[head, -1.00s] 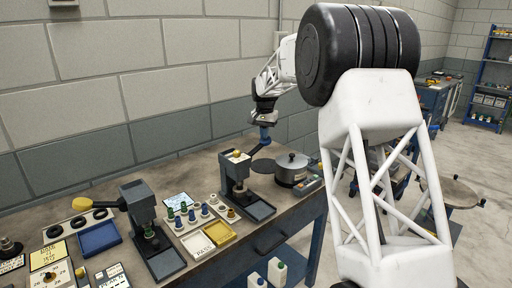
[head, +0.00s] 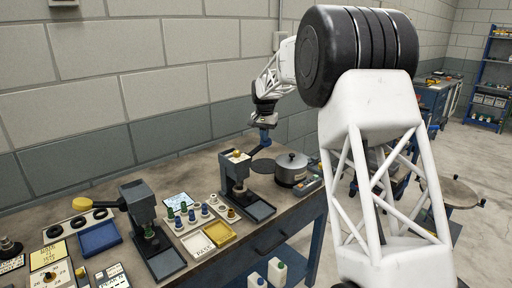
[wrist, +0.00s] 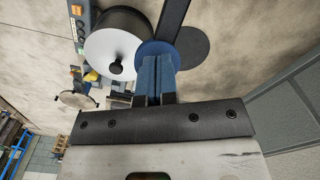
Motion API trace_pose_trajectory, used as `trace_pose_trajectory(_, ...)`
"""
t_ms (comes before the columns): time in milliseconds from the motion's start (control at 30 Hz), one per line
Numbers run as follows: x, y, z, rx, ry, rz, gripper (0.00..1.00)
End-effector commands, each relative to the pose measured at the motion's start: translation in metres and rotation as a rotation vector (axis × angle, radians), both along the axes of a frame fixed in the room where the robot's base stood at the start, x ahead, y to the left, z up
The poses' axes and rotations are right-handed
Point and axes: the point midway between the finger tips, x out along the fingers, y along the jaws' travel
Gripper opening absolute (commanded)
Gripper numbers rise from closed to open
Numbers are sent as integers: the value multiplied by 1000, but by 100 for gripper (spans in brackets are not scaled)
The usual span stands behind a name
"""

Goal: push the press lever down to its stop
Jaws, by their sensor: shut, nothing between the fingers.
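The press (head: 236,176) stands on the bench, with a dark lever arm (head: 252,157) rising to the right. The lever also shows in the wrist view (wrist: 177,14), ending in a round blue knob (wrist: 150,50). My gripper (head: 264,136) is over the lever's knob end, pointing down. In the wrist view my gripper (wrist: 158,66) has its blue fingers shut together, with nothing between them. The fingertips overlap the knob in that view; I cannot tell whether they touch it. The lever is raised.
A second press (head: 139,205) with a yellow knob (head: 82,204) stands at the left. A silver pot (head: 291,165) and a flat black disc (head: 262,166) lie close to the lever.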

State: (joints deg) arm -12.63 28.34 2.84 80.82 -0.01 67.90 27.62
Motion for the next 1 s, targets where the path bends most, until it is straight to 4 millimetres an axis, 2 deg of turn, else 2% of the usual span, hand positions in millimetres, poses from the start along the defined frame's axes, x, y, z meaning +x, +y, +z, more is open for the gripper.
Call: trace_pose_trajectory(1000, -1, 1, -15, -1, 8, 0, 0)
